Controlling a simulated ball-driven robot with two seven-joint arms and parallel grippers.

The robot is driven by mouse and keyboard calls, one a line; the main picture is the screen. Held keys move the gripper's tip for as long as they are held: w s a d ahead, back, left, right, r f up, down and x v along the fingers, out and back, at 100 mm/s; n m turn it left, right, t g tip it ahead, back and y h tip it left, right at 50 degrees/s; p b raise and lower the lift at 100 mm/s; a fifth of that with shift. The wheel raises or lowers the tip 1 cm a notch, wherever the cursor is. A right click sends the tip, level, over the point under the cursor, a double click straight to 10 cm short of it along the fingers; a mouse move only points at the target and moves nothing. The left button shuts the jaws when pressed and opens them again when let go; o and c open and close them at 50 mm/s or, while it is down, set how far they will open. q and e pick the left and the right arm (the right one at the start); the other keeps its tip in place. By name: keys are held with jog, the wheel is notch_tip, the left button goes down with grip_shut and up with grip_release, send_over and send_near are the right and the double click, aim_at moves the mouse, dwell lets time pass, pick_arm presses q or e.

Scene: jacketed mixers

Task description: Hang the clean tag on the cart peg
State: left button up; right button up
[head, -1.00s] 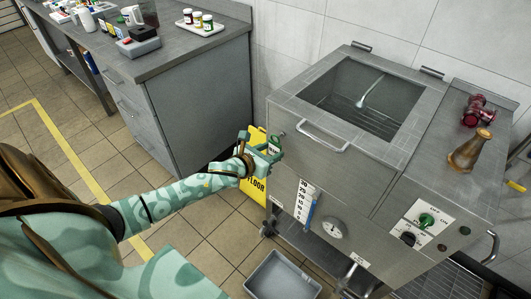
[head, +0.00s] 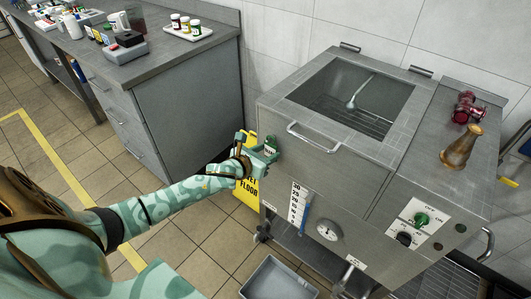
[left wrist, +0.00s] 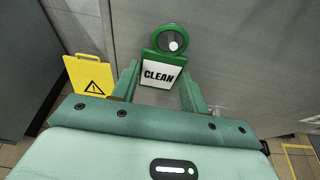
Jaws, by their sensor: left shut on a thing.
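The clean tag (left wrist: 160,73) is a white plate marked CLEAN with a green border and a green ring on top. My left gripper (left wrist: 158,88) is shut on its lower part. In the head view, the tag (head: 271,147) stands upright in the left gripper (head: 262,156), at the left part of the steel mixer cart's front (head: 300,165). The cart peg (left wrist: 173,46) shows as a pale round end inside the ring in the left wrist view. I cannot tell whether the ring is around the peg or only in front of it. My right gripper is out of view.
A yellow wet-floor sign (head: 248,188) stands behind the left gripper. A lid handle (head: 314,140) sticks out above and right of the tag. A grey bin (head: 277,279) is on the floor below. A grey counter (head: 190,100) stands at left.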

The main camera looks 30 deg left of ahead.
pick_arm(q)
jog(key=o, duration=1)
jog(key=shift+o, duration=0.2)
jog(key=p+v, duration=0.4)
jog(key=v, duration=1.2)
jog(key=shift+p, duration=0.35)
jog(key=shift+s, duration=0.15)
